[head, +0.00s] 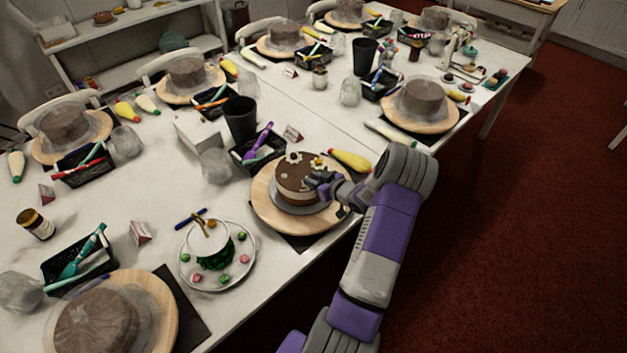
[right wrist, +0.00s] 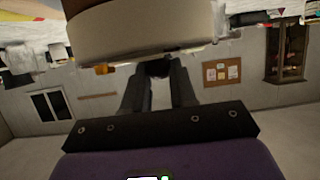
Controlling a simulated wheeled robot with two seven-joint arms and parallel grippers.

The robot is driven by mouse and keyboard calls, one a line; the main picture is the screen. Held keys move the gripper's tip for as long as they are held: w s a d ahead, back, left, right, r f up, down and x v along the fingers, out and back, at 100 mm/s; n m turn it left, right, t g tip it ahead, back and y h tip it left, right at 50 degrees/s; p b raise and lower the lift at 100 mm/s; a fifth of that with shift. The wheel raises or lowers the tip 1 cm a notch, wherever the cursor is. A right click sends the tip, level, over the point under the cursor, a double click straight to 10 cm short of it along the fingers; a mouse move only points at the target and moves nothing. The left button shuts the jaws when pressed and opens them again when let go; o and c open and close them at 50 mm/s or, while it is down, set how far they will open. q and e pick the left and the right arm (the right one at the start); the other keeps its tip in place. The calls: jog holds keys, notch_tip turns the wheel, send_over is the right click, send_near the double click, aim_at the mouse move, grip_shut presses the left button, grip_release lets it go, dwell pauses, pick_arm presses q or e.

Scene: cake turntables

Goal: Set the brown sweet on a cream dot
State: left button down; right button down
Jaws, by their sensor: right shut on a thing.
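The cake (head: 292,180) has a brown top and pale sides and stands on a round wooden turntable (head: 268,212). Pale cream dots show on its top, one at the back (head: 293,158) and one with an orange piece (head: 317,163). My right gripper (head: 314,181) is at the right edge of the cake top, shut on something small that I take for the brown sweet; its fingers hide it. In the right wrist view the fingers (right wrist: 158,68) reach close to the pale cake side (right wrist: 145,35), and the sweet cannot be made out. My left gripper is not in view.
A black tool basket (head: 240,155), dark cup (head: 240,122) and yellow piping bag (head: 350,160) are behind. Wrapped cakes on other turntables crowd the table.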

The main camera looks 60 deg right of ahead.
jog(key=shift+f, duration=0.15)
jog(key=c, duration=0.9)
grip_release()
jog(key=shift+s+r, duration=0.2)
jog(key=shift+r, duration=0.05)
jog(key=p+v, duration=0.1)
jog(key=v, duration=1)
jog(key=shift+s+r, duration=0.2)
jog(key=shift+s, duration=0.05)
jog(key=shift+a, duration=0.1)
